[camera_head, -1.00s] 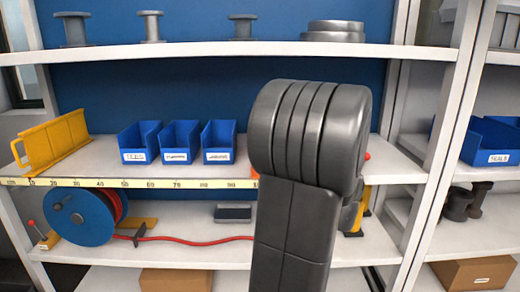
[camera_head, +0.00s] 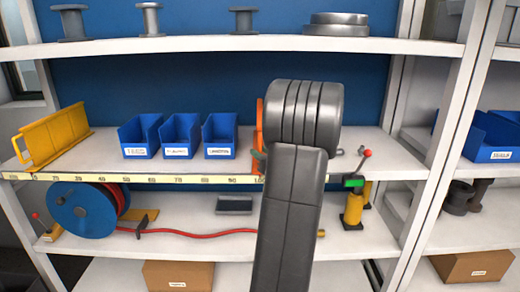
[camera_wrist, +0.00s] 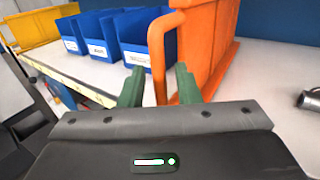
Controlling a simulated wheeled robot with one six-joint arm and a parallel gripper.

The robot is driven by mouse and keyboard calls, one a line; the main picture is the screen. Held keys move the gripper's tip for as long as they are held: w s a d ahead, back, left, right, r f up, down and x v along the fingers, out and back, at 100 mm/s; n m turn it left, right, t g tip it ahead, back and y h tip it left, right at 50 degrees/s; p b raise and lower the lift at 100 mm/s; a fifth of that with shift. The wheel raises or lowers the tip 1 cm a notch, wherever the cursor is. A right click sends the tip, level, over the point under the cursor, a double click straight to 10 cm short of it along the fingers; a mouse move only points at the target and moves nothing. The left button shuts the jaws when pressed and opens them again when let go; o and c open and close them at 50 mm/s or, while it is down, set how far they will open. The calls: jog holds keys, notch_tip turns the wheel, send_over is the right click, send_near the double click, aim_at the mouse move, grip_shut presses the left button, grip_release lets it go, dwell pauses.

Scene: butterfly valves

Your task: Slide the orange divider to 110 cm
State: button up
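The orange divider (camera_head: 259,122) stands upright on the middle shelf, near the 100 mark of the tape scale (camera_head: 180,180). My arm hides most of it in the head view. In the wrist view the divider (camera_wrist: 207,45) is a large orange panel with a vertical bar handle (camera_wrist: 158,65) on its near left side. My gripper (camera_wrist: 158,86) has its two green fingers apart, one on either side of the handle bar. A clear gap shows between the bar and each finger. The exact contact and the divider's base edge at the scale are hidden.
Several blue bins (camera_head: 180,136) stand left of the divider, with a yellow divider (camera_head: 52,136) at the far left. A cable reel (camera_head: 82,210) is below. Shelf right of the divider looks partly free.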

jog(key=shift+w+a, duration=0.3)
jog(key=shift+w, duration=0.1)
grip_shut()
jog(key=d, duration=1)
jog(key=shift+b, duration=0.3)
grip_release()
jog(key=shift+s+d, duration=0.15)
